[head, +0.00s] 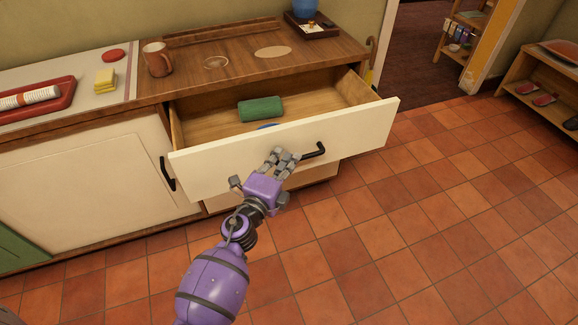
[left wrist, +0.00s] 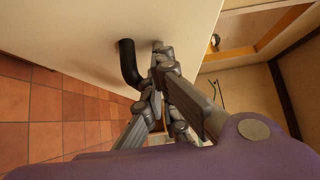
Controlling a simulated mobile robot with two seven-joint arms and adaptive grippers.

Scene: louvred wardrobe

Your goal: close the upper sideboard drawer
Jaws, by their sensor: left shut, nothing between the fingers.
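The upper sideboard drawer (head: 365,118) is pulled well out, with its cream front facing me in the head view. A green rolled cloth (head: 260,108) lies inside it, with part of something blue beside it. The drawer's black handle (head: 316,151) is on the front; it also shows in the left wrist view (left wrist: 128,62). My left gripper (head: 284,155) is shut and empty, its fingers at the drawer front just left of the handle. In the left wrist view its fingertips (left wrist: 160,48) are against or very near the cream front (left wrist: 95,25); I cannot tell if they touch.
A cabinet door (head: 90,175) with a black handle is left of the drawer. The tiled floor (head: 440,220) at right is clear.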

